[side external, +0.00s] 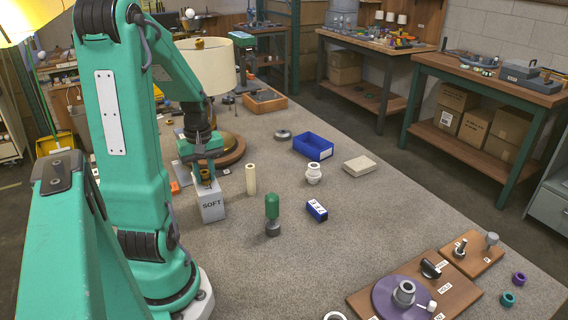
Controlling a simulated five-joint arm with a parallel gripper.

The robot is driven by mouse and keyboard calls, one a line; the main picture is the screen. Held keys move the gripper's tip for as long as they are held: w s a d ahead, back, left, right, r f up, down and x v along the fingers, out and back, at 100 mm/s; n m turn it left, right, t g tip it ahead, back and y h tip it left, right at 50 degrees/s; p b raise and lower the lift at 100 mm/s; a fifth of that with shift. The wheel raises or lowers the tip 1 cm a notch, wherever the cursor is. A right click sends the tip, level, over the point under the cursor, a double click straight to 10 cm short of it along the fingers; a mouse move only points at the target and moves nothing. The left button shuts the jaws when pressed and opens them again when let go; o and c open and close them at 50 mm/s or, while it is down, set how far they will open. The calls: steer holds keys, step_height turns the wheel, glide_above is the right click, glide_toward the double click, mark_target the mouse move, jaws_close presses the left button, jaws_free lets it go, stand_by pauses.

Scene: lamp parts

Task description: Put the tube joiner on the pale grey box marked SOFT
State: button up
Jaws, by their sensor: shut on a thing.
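The pale grey box marked SOFT (213,208) stands upright on the bench, close in front of my arm. My gripper (205,174) is directly over its top, pointing down. It is shut on a small brass-coloured piece, which looks like the tube joiner (206,177). The joiner is at the top of the box, partly hidden by the fingers. I cannot tell whether it touches the box.
A cream cylinder (251,179) and a green-topped piece (272,212) stand right of the box. A white fitting (313,174), a blue tray (313,146) and a dark blue box (317,210) are farther right. A lamp base (228,150) lies behind.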

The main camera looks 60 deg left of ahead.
mark_target(206, 176)
steer(key=shift+f, duration=0.15)
steer(key=o, duration=1)
step_height(206, 176, up, 12)
steer(key=shift+r, duration=0.2)
steer(key=shift+w+d, duration=0.1)
stand_by(0.5)
